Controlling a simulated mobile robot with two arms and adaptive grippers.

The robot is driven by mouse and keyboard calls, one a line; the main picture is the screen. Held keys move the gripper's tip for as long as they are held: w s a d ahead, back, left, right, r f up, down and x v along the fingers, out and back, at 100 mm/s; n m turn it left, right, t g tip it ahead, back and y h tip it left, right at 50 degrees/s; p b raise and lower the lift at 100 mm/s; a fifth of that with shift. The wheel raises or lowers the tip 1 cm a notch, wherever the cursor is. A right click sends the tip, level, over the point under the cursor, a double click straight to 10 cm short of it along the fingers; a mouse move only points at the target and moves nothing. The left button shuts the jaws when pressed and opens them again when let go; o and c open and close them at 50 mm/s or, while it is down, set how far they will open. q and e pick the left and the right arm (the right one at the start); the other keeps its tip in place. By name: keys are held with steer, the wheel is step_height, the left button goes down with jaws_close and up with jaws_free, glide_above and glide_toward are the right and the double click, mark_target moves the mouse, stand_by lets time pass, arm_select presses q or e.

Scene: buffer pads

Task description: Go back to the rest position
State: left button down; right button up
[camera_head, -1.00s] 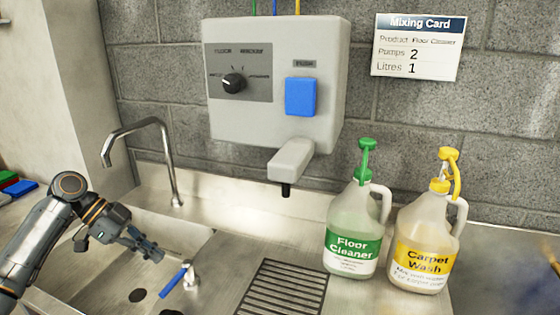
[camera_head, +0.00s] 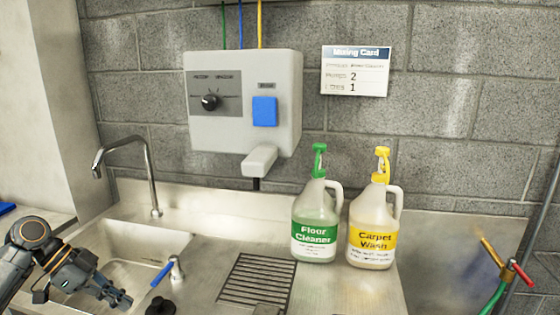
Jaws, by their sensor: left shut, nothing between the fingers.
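My left gripper (camera_head: 122,300) is at the lower left of the head view, over the near part of the sink basin (camera_head: 165,241). It is shut and empty, and touches nothing that I can see. The blue-handled tap lever (camera_head: 162,273) stands a little to its right. My right gripper is not in view.
A floor cleaner jug (camera_head: 314,218) and a carpet wash jug (camera_head: 373,225) stand upright on the steel counter, right of the drain grate (camera_head: 258,278). A dispenser (camera_head: 243,100) and a mixing card (camera_head: 355,71) are on the wall. A hose with a red-handled valve (camera_head: 520,273) is at right.

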arm_select(q)
steer(key=s+d+f+n+y, duration=0.2)
steer(key=s+d+f, duration=0.5)
steer(key=f, duration=0.4)
steer(key=s+d+f+n+y, duration=0.2)
steer(key=s+d+f, duration=0.45)
steer(key=f, duration=0.45)
steer(key=s+r+n+t+y, duration=0.2)
steer(key=s+n+y, duration=0.2)
steer(key=s+n, duration=0.8)
steer(key=s+f+m+g, duration=0.1)
steer(key=s+f, duration=0.1)
steer(key=f, duration=1.2)
steer(key=s+f+m, duration=0.1)
steer(key=s+f, duration=0.1)
steer(key=f, duration=1.2)
steer(key=s+a+f+g, duration=0.1)
steer(key=s+a+f, duration=0.1)
steer(key=s+f, duration=1.2)
steer(key=shift+s+a+f, duration=0.25)
steer(key=shift+s+a, duration=0.15)
steer(key=shift+s, duration=0.6)
